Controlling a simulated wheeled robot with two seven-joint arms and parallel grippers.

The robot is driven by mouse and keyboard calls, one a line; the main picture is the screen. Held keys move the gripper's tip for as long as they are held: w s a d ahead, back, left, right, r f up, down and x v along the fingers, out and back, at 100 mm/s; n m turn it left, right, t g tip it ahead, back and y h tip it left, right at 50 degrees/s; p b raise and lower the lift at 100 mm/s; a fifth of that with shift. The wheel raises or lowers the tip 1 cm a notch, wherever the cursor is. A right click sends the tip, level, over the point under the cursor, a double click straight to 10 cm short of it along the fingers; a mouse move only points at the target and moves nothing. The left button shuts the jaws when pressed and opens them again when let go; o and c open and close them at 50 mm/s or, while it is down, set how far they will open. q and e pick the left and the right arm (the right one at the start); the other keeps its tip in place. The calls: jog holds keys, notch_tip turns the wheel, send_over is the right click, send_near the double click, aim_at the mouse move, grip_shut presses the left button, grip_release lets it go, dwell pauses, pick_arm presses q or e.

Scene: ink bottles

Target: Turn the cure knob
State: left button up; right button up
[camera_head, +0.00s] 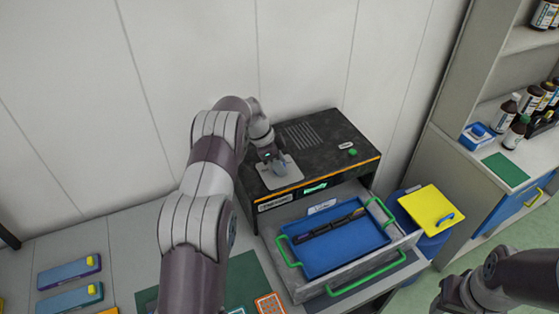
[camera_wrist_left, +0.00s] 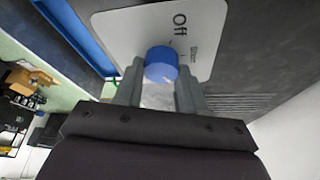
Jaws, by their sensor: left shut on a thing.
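The cure knob (camera_wrist_left: 161,65) is a blue round knob on a light plate (camera_wrist_left: 205,38) marked "Off" in the left wrist view. In the head view the plate (camera_head: 283,174) lies on top of the black machine (camera_head: 325,142), and the knob there is hidden by my gripper. My left gripper (camera_wrist_left: 160,82) is shut on the knob, one finger on each side, and in the head view it (camera_head: 272,160) points down at the plate. My right arm shows at the lower right of the head view, but its gripper is out of frame.
Below the machine an open drawer (camera_head: 292,284) holds a blue tray (camera_head: 330,258) with green handles and a dark pen-like thing (camera_head: 328,226). A blue bin with a yellow lid (camera_head: 428,206) stands at right. Shelves with bottles are beyond. A green button (camera_head: 353,152) is on the machine's top.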

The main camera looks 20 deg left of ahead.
pick_arm(q)
jog(key=shift+a+r, duration=0.1)
jog(key=o, duration=0.9)
jog(key=shift+o, duration=0.8)
jog(key=shift+s, duration=0.1)
jog(key=p+v, duration=1)
jog(key=v, duration=0.2)
jog(key=shift+a+r, duration=0.25)
jog(key=shift+s, duration=0.1)
